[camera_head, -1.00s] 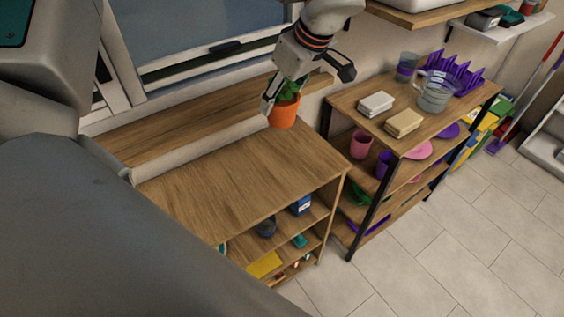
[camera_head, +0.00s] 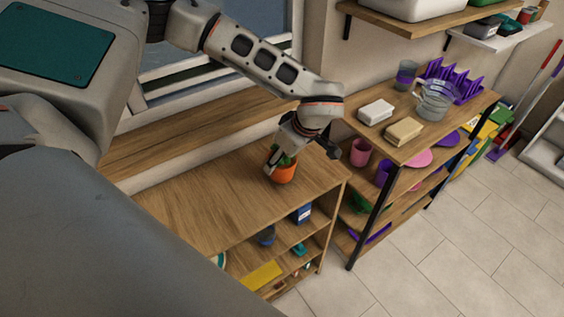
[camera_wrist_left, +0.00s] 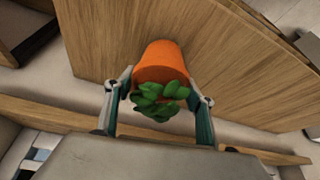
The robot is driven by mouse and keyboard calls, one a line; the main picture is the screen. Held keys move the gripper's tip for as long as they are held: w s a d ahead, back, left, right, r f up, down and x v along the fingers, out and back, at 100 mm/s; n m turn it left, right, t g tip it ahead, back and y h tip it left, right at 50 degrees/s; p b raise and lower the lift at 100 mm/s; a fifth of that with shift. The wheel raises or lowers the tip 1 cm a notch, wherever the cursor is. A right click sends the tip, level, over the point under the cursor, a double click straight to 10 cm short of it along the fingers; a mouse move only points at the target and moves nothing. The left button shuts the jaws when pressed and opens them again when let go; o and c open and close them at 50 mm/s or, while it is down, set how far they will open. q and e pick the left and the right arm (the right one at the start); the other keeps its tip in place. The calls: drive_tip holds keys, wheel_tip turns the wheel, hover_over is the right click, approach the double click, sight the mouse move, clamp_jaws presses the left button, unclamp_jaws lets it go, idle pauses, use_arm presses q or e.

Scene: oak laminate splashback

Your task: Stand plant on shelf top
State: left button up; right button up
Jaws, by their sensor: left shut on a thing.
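The plant is a green leafy plant in an orange pot (camera_head: 284,173). My left gripper (camera_head: 283,160) is shut on the plant from above. In the left wrist view the pot (camera_wrist_left: 162,62) sits between the two fingers (camera_wrist_left: 160,95), with its leaves toward the wrist. I cannot tell whether the pot's base touches the shelf top. My right gripper is not in view.
A window ledge (camera_head: 190,130) runs behind the shelf. To the right stands a black-framed rack (camera_head: 420,140) with sponges, a clear jug (camera_head: 434,100) and a purple holder on top. The shelf top left of the pot is clear.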

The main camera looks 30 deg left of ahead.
use_arm(q)
drive_tip(key=shift+w+f, duration=0.1)
drive_tip(key=shift+f, duration=0.8)
drive_tip(key=o, duration=1.4)
drive_tip(key=shift+f, duration=0.1)
